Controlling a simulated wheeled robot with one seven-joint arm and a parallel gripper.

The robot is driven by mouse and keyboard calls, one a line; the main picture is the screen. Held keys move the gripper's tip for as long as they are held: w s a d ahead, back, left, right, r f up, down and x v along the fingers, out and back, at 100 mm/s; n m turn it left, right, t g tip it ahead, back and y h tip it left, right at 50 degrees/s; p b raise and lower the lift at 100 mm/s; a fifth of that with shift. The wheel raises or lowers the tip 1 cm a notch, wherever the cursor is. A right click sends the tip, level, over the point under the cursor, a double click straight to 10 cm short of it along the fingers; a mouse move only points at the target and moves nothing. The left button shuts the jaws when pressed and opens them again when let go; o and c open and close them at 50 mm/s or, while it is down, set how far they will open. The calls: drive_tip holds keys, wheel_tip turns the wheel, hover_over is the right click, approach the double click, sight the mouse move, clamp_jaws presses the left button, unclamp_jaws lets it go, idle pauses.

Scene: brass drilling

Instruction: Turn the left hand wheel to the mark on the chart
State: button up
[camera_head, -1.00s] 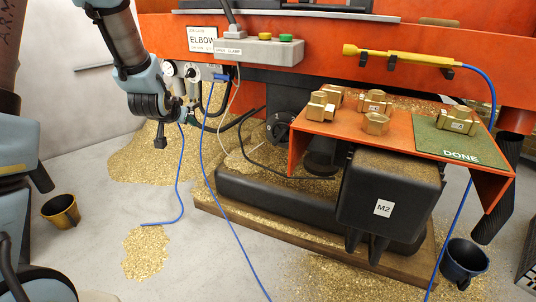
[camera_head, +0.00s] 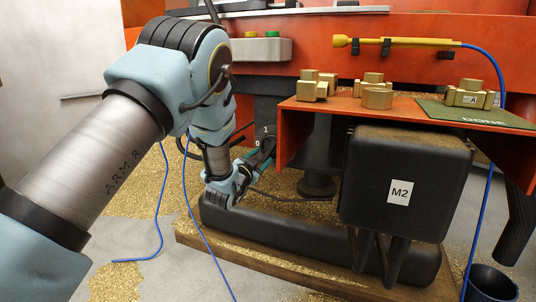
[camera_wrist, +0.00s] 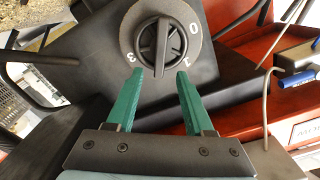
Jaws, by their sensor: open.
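My gripper (camera_wrist: 160,76) is open in the wrist view, its two green fingers apart and nothing between the tips. The tips lie just below a black rotary knob (camera_wrist: 161,40) on a grey round dial marked 0, 1 and 3. I cannot tell whether they touch it. In the head view my gripper (camera_head: 264,154) is by that dial (camera_head: 263,132), which it partly covers. No hand wheel or chart can be made out now; my arm hides the panel at the left.
A red shelf (camera_head: 300,105) with brass fittings (camera_head: 377,97) and a green DONE mat (camera_head: 460,114) stands to the right. Below it is a black M2 motor housing (camera_head: 400,165). A blue cable (camera_head: 200,215) hangs beside my arm. Brass chips cover the floor.

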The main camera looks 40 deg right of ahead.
sight(270, 149)
drive_tip(key=b+x, duration=0.1)
drive_tip(key=x, duration=0.6)
drive_tip(key=shift+w+d, duration=0.15)
drive_tip(key=shift+d, duration=0.15)
clamp_jaws()
